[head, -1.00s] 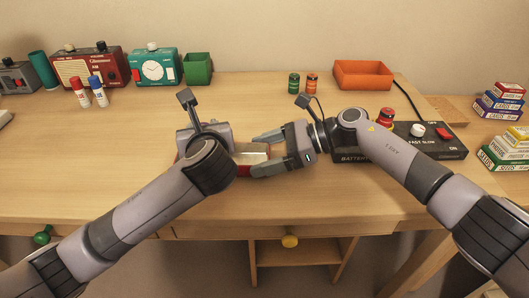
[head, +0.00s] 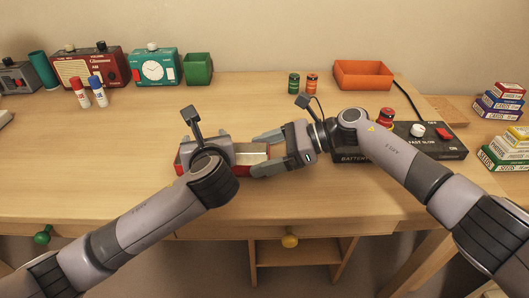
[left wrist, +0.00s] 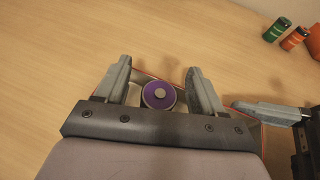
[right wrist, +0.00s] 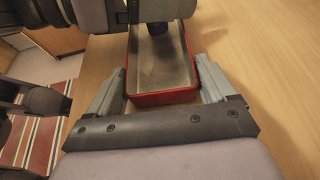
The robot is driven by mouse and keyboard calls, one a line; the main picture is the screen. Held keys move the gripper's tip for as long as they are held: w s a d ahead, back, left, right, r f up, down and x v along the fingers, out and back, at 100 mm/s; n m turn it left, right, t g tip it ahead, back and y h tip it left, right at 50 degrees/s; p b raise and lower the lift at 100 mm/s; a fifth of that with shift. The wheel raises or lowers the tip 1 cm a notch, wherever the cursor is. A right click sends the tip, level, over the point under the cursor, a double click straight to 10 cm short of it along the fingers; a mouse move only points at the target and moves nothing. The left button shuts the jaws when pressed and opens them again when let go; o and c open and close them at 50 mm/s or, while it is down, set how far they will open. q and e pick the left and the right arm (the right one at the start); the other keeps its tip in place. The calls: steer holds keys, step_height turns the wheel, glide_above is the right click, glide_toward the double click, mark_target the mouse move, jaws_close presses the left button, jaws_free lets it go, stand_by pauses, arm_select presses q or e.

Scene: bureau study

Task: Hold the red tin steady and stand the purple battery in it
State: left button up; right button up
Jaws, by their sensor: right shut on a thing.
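The red tin (head: 253,167), an open rectangular tray with a grey inside, stands on the desk in front of me. My right gripper (head: 265,154) is shut across its right end; the right wrist view shows a finger along each side of the tin (right wrist: 165,98). My left gripper (head: 208,150) is over the tin's left part, pointing down. In the left wrist view the purple battery (left wrist: 158,96) is seen end-on between the open fingers, with a gap on each side. It appears upright within the tin; its lower part (right wrist: 157,29) shows dark in the right wrist view. The arm hides it in the head view.
A black battery box (head: 425,145) with a knob and red switch stands right, behind my right arm. Green (head: 294,83) and orange (head: 312,84) batteries, an orange tray (head: 363,75) and a green cup (head: 197,69) are further back. The desk's front left is clear.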

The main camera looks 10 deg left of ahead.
arm_select(q)
steer(key=shift+s, duration=0.1)
steer(key=v, duration=1.2)
